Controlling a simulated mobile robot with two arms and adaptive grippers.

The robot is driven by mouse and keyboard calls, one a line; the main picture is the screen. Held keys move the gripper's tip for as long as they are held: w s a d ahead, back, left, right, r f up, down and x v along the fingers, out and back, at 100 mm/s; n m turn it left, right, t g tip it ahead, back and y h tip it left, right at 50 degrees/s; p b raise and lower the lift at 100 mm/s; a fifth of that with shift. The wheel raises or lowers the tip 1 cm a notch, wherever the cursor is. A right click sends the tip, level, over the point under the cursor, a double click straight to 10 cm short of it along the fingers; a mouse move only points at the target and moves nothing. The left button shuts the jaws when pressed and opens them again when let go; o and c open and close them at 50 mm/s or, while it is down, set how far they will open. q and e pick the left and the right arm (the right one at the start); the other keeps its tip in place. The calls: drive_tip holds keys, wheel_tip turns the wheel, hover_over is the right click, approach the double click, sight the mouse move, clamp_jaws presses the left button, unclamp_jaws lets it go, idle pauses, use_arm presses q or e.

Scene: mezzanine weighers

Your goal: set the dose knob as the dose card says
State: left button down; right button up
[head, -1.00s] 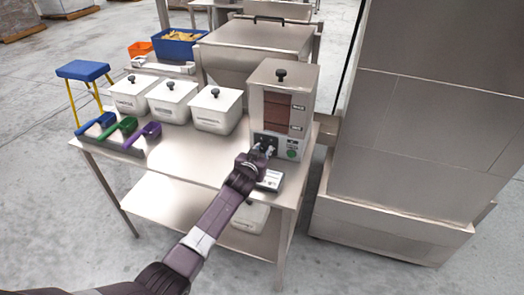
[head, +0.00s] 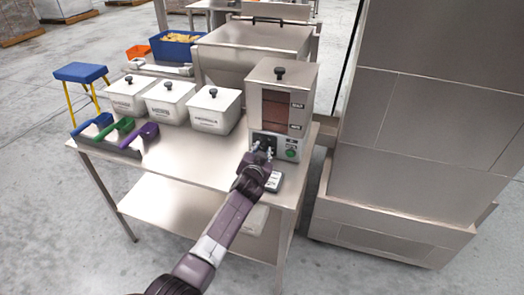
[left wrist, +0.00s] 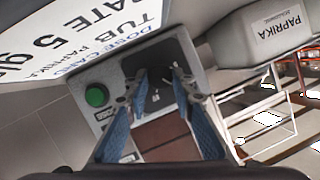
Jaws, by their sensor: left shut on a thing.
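The dispenser (head: 283,100) stands at the right end of the steel table, with a brown-filled window and a control panel below it. My left gripper (head: 262,155) reaches up to this panel. In the left wrist view its two blue-padded fingers (left wrist: 166,92) straddle the dark dial plate (left wrist: 160,88). They are shut on the dose knob, which is mostly hidden between them; pale marks show on the plate. The dose card (left wrist: 105,35) shows in part at the top left, with "DOSE CARD", "TUB", "PAPRIKA" and a cropped line "ATE 5 g". My right gripper is not in view.
A green button (head: 291,154) sits right of the dial. A small dark-edged device or card (head: 274,182) lies on the table (head: 190,185) below the panel. Lidded white tubs (head: 213,109) and coloured scoops (head: 122,131) stand to the left. A tall steel cabinet (head: 430,110) is at the right.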

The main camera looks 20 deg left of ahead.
use_arm(q)
drive_tip(key=c, duration=1.6)
unclamp_jaws()
drive_tip(key=shift+v, duration=6)
drive_tip(key=shift+f, duration=0.1)
